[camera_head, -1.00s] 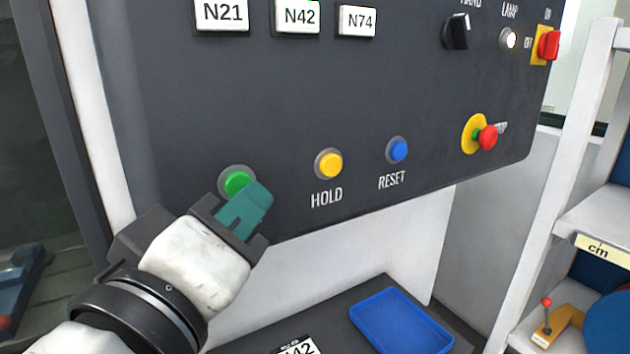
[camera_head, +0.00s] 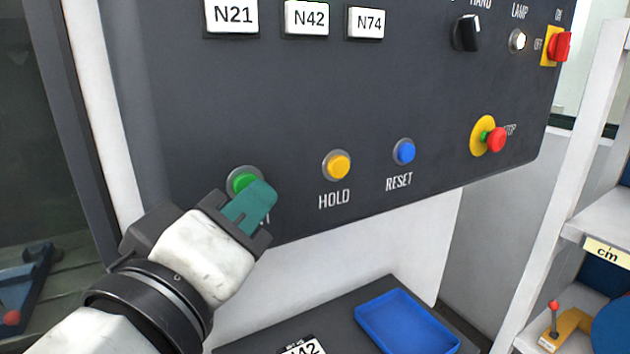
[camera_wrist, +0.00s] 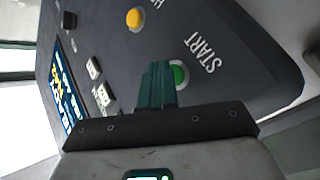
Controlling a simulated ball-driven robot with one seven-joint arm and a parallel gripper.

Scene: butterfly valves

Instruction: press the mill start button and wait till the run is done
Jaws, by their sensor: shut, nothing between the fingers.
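The green start button (camera_head: 243,180) sits at the lower left of the dark control panel, partly hidden by my gripper in the head view. In the wrist view the button (camera_wrist: 179,75) shows just beyond the fingers, with the word START beside it. My gripper (camera_head: 258,198) has teal fingers, shut and empty, with the tips at the button's lower right edge in the head view. In the wrist view the gripper (camera_wrist: 158,72) covers part of the button. I cannot tell whether the fingertips touch it.
The panel also carries a yellow HOLD button (camera_head: 337,166), a blue RESET button (camera_head: 404,151), a red stop knob (camera_head: 495,140), a black selector (camera_head: 467,33) and a red switch (camera_head: 560,46). A blue tray (camera_head: 407,323) lies below. A white shelf (camera_head: 585,150) stands at the right.

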